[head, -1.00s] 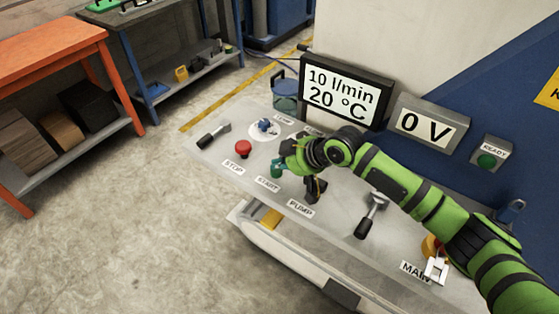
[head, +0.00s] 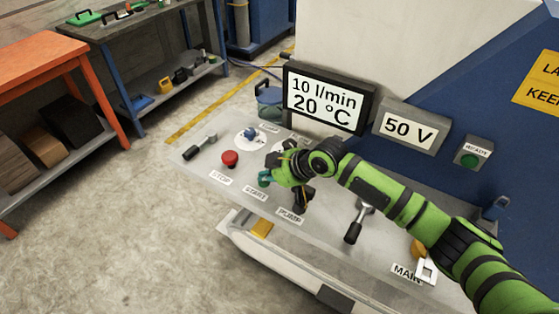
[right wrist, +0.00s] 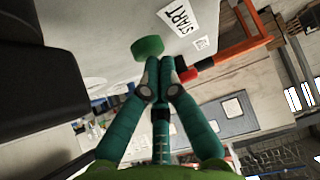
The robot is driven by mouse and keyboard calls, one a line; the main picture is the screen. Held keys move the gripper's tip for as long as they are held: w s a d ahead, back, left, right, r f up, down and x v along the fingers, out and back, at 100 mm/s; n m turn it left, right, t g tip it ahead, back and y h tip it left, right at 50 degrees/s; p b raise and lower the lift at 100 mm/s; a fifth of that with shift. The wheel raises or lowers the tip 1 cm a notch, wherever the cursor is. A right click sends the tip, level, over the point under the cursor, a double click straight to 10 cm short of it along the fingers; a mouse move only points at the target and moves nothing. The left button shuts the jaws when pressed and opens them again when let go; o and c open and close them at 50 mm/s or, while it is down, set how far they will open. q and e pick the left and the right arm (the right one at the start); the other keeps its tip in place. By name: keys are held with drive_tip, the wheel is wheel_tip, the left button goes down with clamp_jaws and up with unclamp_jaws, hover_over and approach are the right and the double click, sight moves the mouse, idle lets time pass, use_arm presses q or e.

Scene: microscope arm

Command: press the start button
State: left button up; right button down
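The green start button (head: 264,180) sits behind its START label on the sloped console (head: 232,203). In the right wrist view the button (right wrist: 147,47) shows beside my fingertips, with the START label (right wrist: 178,17) to its right. My right gripper (head: 272,172) is at the button in the head view and partly covers that area. In the right wrist view my right gripper (right wrist: 160,62) has its teal fingers together at the tips, with nothing between them. Whether the tips touch the button is unclear. My left gripper is not in view.
A red stop button (head: 229,158) is left of the start button. One display (head: 326,99) reads 10 l/min, 20 °C; another (head: 410,128) reads 50 V. A green READY lamp (head: 469,159) is at right.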

sight(266, 183)
wheel_tip(266, 183, up, 3)
drive_tip(key=p, duration=0.2)
drive_tip(key=shift+r+p, duration=0.2)
drive_tip(key=shift+p, duration=0.2)
use_arm(q)
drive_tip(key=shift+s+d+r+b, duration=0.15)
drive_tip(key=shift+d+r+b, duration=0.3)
drive_tip(key=shift+b, duration=0.8)
use_arm(e)
drive_tip(key=v, duration=1)
drive_tip(key=shift+r, duration=0.2)
